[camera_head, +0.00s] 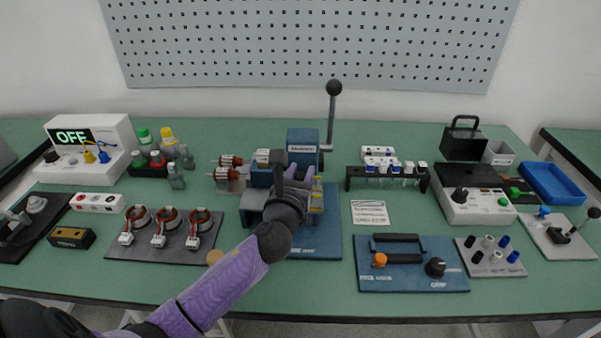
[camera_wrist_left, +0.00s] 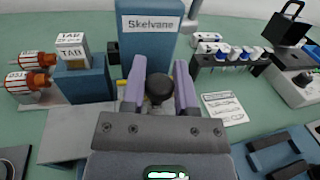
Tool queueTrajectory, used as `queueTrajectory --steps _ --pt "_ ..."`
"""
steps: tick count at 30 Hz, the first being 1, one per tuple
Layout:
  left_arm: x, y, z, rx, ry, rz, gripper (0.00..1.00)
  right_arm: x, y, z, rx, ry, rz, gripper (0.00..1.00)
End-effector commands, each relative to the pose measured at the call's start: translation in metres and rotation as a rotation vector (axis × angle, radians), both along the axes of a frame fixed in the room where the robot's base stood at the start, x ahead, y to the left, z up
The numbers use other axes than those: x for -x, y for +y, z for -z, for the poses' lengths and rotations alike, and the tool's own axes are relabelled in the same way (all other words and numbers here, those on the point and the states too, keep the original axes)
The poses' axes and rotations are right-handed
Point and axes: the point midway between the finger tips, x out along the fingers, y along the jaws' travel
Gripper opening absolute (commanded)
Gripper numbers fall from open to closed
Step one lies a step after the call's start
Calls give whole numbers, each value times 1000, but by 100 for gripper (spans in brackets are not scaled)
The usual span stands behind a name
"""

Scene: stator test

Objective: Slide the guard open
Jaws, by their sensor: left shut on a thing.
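The blue machine labelled Skelvane (camera_wrist_left: 151,45) stands mid-table; it also shows in the head view (camera_head: 302,145), with a tall black-knobbed lever (camera_head: 333,105) at its right. My left gripper (camera_head: 298,175) reaches to its front from below. In the left wrist view, its purple fingers (camera_wrist_left: 160,95) stand on both sides of a dark round knob (camera_wrist_left: 160,86), shut on it. The knob appears to be the guard's handle. My gripper and arm hide most of the guard, so I cannot tell how far it stands open. My right gripper is not in view.
TAB-marked blocks (camera_wrist_left: 73,48) and copper rotors (camera_head: 229,168) stand left of the machine. A black rack (camera_head: 388,178) and a printed card (camera_head: 369,213) are to the right. A blue panel with black handles (camera_head: 412,280) lies front right. A stator tray (camera_head: 120,250) lies front left.

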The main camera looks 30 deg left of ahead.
Motion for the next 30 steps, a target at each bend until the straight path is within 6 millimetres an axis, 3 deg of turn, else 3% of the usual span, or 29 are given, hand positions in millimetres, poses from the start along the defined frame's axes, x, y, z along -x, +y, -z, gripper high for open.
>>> queueTrajectory --steps 11,24,30 --pt "0 0 1 0 1 0 0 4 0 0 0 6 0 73" --pt "0 0 1 0 1 0 0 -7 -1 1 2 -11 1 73" --pt "16 26 0 -3 4 -3 0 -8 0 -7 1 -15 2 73"
